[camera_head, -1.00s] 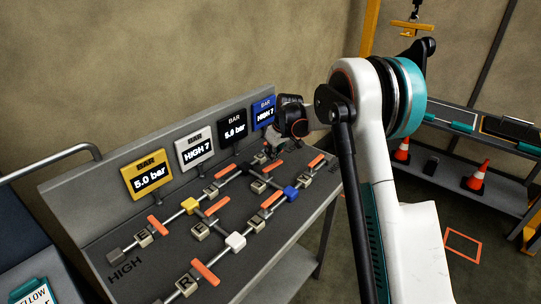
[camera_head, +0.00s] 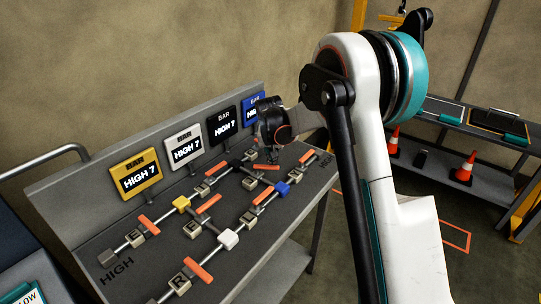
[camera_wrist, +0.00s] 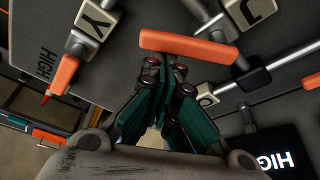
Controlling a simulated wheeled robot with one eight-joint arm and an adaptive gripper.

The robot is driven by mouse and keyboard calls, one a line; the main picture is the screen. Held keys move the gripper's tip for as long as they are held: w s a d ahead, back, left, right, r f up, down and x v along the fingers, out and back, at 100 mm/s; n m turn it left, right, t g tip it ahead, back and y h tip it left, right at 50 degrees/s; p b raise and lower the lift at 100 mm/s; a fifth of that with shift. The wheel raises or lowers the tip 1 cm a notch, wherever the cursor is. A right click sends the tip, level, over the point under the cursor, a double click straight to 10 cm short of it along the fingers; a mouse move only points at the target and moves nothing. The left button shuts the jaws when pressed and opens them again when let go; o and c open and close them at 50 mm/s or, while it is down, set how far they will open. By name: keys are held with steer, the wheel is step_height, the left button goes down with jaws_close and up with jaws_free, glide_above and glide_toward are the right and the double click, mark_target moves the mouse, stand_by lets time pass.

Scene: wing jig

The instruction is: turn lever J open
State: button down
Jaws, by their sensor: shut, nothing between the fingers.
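My gripper (camera_head: 271,157) is over the far part of the panel in the head view, low beside an orange lever handle (camera_head: 266,168). In the wrist view my gripper (camera_wrist: 167,70) has its fingers together, with nothing between them. The orange handle (camera_wrist: 187,46) lies just beyond the fingertips, roughly level across the picture. Its right end is near a black cube (camera_wrist: 255,79) and the block marked J (camera_wrist: 250,10). I cannot tell whether the fingertips touch the handle. The J letter is too small to read in the head view.
A block marked Y (camera_wrist: 95,24) and another orange handle (camera_wrist: 62,75) are at the left in the wrist view. The blue display (camera_head: 254,108) is partly covered by my gripper.

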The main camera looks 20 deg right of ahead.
steer(key=s+m, duration=0.1)
steer(key=m, duration=0.2)
steer(key=s+m+g+h, duration=0.1)
steer(key=shift+s+a+m, duration=0.2)
steer(key=shift+s+m, duration=0.1)
steer(key=shift+m, duration=0.1)
steer(key=shift+s+a, duration=0.1)
steer(key=shift+s, duration=0.35)
steer(key=shift+w+d, duration=0.2)
steer(key=shift+d, duration=0.1)
steer(key=shift+w+d, duration=0.8)
steer(key=shift+d, duration=0.35)
steer(key=r, duration=0.1)
step_height(320, 180, up, 8)
steer(key=p, duration=0.2)
glide_above(275, 167)
steer(key=shift+w+r, duration=0.1)
steer(key=shift+r, duration=0.1)
